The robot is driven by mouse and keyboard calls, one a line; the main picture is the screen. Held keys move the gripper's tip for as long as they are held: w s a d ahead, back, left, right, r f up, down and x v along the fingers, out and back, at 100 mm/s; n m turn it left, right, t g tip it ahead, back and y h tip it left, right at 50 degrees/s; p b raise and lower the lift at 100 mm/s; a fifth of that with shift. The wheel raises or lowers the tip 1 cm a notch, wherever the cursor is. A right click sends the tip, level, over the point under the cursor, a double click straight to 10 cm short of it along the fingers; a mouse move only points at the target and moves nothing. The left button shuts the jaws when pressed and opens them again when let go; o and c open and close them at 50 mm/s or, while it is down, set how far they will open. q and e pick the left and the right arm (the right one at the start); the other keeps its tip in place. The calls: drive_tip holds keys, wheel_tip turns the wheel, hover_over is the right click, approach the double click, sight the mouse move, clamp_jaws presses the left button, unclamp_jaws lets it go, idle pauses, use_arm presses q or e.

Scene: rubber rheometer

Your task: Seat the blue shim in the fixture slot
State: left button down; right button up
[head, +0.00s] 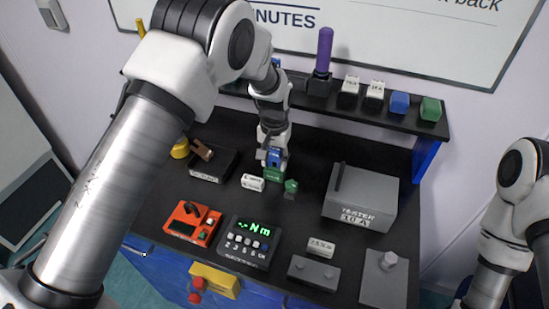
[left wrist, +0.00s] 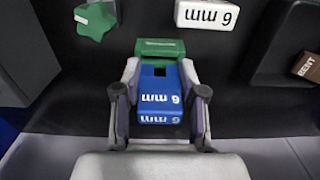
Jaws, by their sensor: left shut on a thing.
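The blue shim (left wrist: 160,97), marked "6 mm", is between the fingers of my left gripper (left wrist: 160,100), which is shut on it. In the head view the blue shim (head: 275,156) shows small below my left wrist. The green fixture (left wrist: 160,47) lies just beyond the shim in the left wrist view, and the shim's far end meets or overlaps its edge. The fixture (head: 273,175) is right below the gripper in the head view. I cannot tell whether the shim is inside the slot, which the gripper and shim hide. My right gripper is out of view.
A green star knob (head: 291,186) and a white "6 mm" block (head: 252,183) are close beside the fixture. A grey tester (head: 360,200) stands to the right. A dark tray (head: 210,177) with a brown "BENT" piece (left wrist: 306,66) is left. A shelf (head: 390,118) runs behind.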

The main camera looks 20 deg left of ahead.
sight(274, 149)
use_arm(q)
drive_tip(key=shift+f, duration=0.9)
idle(0.6)
drive_tip(key=c, duration=0.6)
unclamp_jaws()
wheel_tip(274, 149, up, 12)
drive_tip(key=shift+r, duration=0.1)
drive_tip(key=shift+s, duration=0.1)
